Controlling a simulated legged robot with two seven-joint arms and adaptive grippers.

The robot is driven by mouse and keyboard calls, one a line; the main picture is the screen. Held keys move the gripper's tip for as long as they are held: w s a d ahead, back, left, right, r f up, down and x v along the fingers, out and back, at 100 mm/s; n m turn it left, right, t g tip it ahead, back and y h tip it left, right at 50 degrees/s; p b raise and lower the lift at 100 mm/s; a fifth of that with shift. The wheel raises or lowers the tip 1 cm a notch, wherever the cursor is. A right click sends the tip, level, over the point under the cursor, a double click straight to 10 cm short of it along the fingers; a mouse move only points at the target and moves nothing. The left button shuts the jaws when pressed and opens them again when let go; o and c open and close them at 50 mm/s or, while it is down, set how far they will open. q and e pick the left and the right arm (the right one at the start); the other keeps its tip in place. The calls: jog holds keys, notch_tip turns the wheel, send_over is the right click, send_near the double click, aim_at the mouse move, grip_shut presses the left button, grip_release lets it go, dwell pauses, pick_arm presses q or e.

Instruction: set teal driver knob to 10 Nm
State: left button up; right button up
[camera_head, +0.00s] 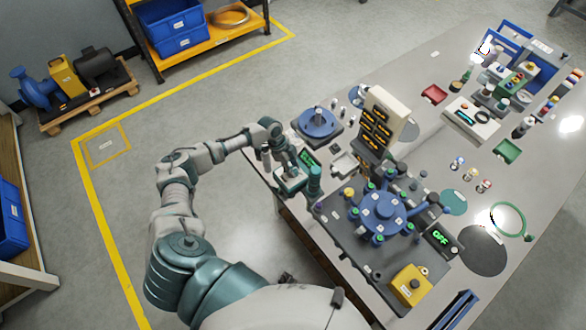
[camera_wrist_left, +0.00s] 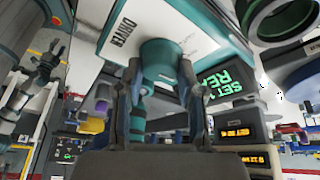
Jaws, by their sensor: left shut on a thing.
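The driver is a white box (camera_head: 291,181) with a teal edge at the near left end of the table. In the left wrist view its face (camera_wrist_left: 128,32) reads "DRIVER", and a teal knob (camera_wrist_left: 160,58) sticks out of it. My left gripper (camera_head: 283,166) is at the box. In the left wrist view its two fingers (camera_wrist_left: 163,95) are shut on the teal knob, one on each side. The knob's setting cannot be read. A green-lit display (camera_head: 308,159) stands beside the box; the left wrist view shows part of its text, "SET" and "RE".
A teal cylinder (camera_head: 315,181) stands close to the right of the driver. A blue round fixture (camera_head: 382,212), a beige tower with displays (camera_head: 379,125) and a blue disc (camera_head: 318,122) are nearby. A grey arm-like shape (camera_wrist_left: 25,98) at left in the wrist view is unclear.

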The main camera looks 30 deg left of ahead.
pick_arm(q)
jog(key=shift+s+a+f, duration=0.2)
jog(key=shift+a+f, duration=0.05)
jog(key=o, duration=1.2)
jog(key=shift+c, duration=0.2)
jog(key=shift+w, duration=0.1)
jog(key=shift+a, duration=0.1)
jog(key=shift+w+r, duration=0.1)
jog(key=v, duration=1.1)
jog(key=shift+a+r, duration=0.25)
jog(key=shift+r, duration=0.05)
jog(key=shift+d, duration=0.1)
